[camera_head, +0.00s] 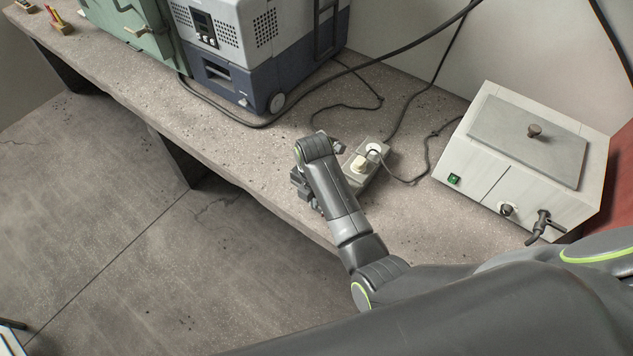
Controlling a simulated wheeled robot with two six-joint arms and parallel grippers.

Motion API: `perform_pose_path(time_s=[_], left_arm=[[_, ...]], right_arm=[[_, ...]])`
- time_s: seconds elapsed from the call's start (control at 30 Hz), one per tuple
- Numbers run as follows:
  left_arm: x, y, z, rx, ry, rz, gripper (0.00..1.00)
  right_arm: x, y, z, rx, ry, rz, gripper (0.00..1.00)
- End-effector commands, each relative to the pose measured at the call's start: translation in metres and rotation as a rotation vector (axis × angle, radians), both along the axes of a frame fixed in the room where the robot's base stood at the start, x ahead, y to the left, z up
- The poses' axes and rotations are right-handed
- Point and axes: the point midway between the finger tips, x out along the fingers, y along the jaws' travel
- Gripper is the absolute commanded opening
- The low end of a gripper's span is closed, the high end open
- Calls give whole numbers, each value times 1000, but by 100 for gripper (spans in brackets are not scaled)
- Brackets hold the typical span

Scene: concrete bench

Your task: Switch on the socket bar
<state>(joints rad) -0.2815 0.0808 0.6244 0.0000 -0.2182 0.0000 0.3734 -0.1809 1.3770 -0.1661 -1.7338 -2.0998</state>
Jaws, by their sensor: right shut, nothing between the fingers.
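The socket bar (379,152) is a short pale bar lying on the concrete bench, with plugs and black cables at its far end. My right arm reaches in from the lower right, and my right gripper (301,188) is at the near left side of the bar, low over the bench near its front edge. The gripper is shut and empty. My wrist covers the near end of the bar, so its switch cannot be made out, nor whether the fingers touch the bar. My left gripper is not in view.
A white lidded bath (480,160) with a tap and a green switch stands on the right. A grey and blue cooler (235,70) and a green case (130,35) stand at the back left. Black cables (340,72) cross the bench (420,215) behind the bar.

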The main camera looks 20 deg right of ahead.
Motion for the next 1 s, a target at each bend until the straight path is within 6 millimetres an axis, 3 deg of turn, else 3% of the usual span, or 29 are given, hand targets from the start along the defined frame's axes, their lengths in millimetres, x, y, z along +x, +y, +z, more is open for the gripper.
perform_pose_path(time_s=[0.1, 0.17, 0.4, 0.5, 0.8, 1.0], left_arm=[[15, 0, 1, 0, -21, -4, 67], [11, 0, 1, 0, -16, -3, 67], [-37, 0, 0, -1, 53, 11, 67], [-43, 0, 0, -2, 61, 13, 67], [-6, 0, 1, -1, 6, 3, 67], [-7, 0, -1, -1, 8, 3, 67]], right_arm=[[0, 1, 2, 0, 1, 8, 0], [0, 1, 2, 0, 1, 9, 0], [0, 1, 2, 0, 1, 8, 0], [0, 1, -2, 0, 2, 8, 0], [-1, 0, -43, -1, 5, 8, 0], [-1, -1, -77, -1, 4, 7, 0]])
